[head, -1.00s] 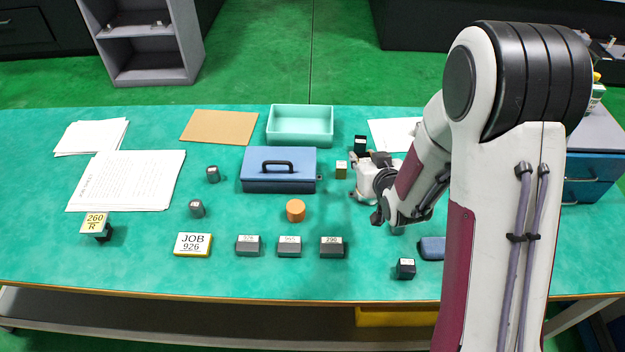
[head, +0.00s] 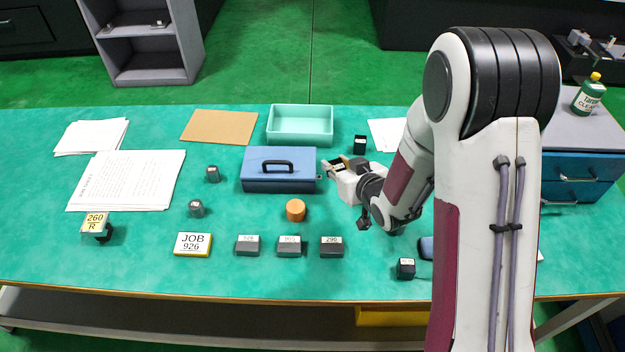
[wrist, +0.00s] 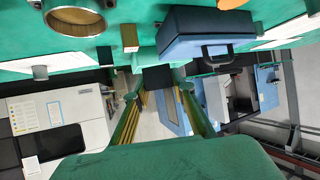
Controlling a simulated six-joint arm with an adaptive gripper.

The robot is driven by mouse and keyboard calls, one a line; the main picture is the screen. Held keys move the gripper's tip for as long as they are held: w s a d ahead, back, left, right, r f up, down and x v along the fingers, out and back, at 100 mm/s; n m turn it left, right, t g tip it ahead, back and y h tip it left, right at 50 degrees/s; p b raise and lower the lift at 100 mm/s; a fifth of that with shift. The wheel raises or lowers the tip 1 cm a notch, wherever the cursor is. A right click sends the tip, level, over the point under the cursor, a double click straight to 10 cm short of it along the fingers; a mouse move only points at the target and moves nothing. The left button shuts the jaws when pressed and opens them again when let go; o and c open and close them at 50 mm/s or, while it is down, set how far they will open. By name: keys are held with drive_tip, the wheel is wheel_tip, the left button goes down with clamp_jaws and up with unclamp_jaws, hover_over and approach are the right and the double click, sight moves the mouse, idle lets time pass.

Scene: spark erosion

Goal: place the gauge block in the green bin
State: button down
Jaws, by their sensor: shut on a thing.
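My gripper (head: 334,167) is in the air to the right of the blue toolbox, pointing left. In the wrist view its fingers (wrist: 158,92) are shut on a dark block, which I take as the gauge block (wrist: 158,78). In the head view I cannot make out the held block clearly against the gripper. The green bin (head: 300,140) is a shallow, open, mint-coloured tray at the back of the table, behind the toolbox. It stands beyond and left of my gripper, apart from it.
The blue toolbox (head: 279,182) with a raised handle stands between the front table area and the bin. A small black block (head: 360,145) stands behind my gripper. An orange cylinder (head: 295,210) and several labelled dark blocks lie in front. A brown board (head: 219,127) lies left of the bin.

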hover_over(335, 198)
drive_tip(key=shift+w+a+f, duration=0.1)
drive_tip(key=shift+f, duration=1.35)
drive_tip(key=shift+w+f, duration=0.1)
drive_tip(key=shift+f, duration=1.3)
drive_tip(key=shift+f, duration=0.15)
drive_tip(key=shift+f, duration=1.95)
drive_tip(key=shift+f, duration=0.15)
drive_tip(key=c, duration=2)
unclamp_jaws()
drive_tip(key=shift+s, duration=0.1)
drive_tip(key=shift+v, duration=3.8)
